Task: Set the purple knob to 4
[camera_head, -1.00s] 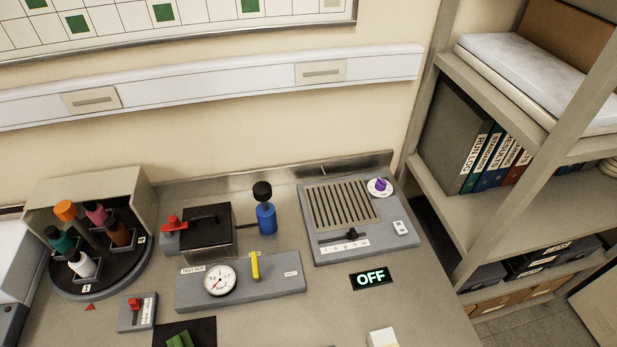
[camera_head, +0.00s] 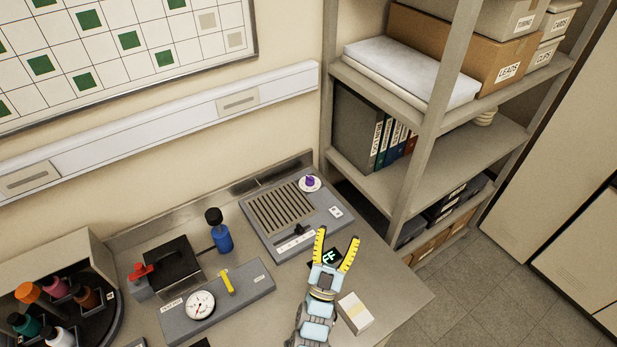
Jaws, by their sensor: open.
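The purple knob (camera_head: 310,181) stands on a round white dial at the far right corner of a grey panel (camera_head: 262,234) with a slotted grille. The dial's numbers are too small to read. A black slider (camera_head: 299,229) sits on the panel's front strip. My gripper (camera_head: 336,250), with yellow fingers, is open and empty. It is in front of the panel, nearer to me than the knob and apart from it. It partly hides the lit display (camera_head: 331,257) behind it.
A blue bottle (camera_head: 221,237) with a black top stands left of the panel. A gauge block (camera_head: 244,296) with a yellow lever is at the front left. A white box (camera_head: 355,313) lies right of my arm. A shelf post (camera_head: 424,140) rises to the right.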

